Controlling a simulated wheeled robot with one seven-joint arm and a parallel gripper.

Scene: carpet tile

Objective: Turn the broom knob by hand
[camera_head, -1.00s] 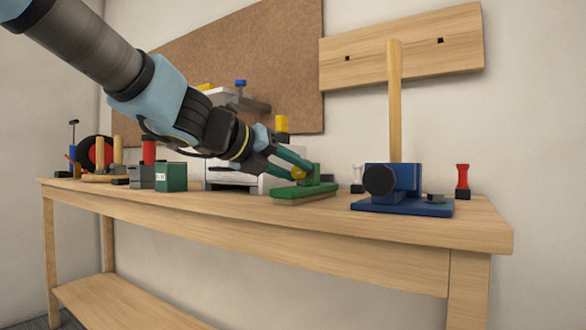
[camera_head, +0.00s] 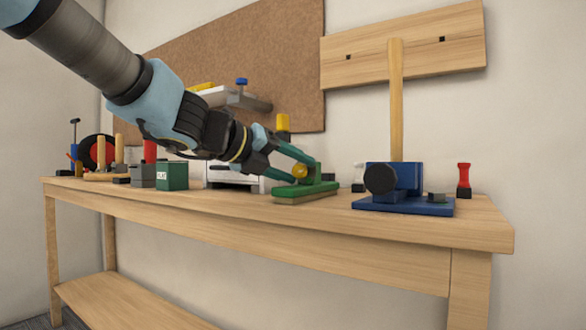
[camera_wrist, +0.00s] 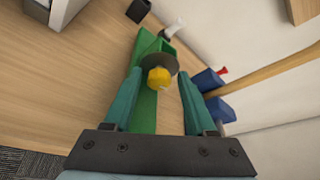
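In the wrist view the yellow knob (camera_wrist: 158,77) stands out in front of a dark round disc (camera_wrist: 159,65) on the green body. My gripper (camera_head: 290,164) is at this knob. Its two green fingers (camera_wrist: 158,95) are open, one on each side of the knob, with visible gaps between. A blue clamp-like base (camera_head: 405,206) with a black knob (camera_head: 381,179) and an upright wooden pole (camera_head: 396,100) stands to the right, apart from my gripper.
A green box (camera_head: 173,176) and a grey block (camera_head: 142,175) stand left of my gripper. A white appliance (camera_head: 235,171) is behind it. A red spool-shaped piece (camera_head: 464,175) stands at the right. The front edge of the workbench (camera_head: 330,234) is clear.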

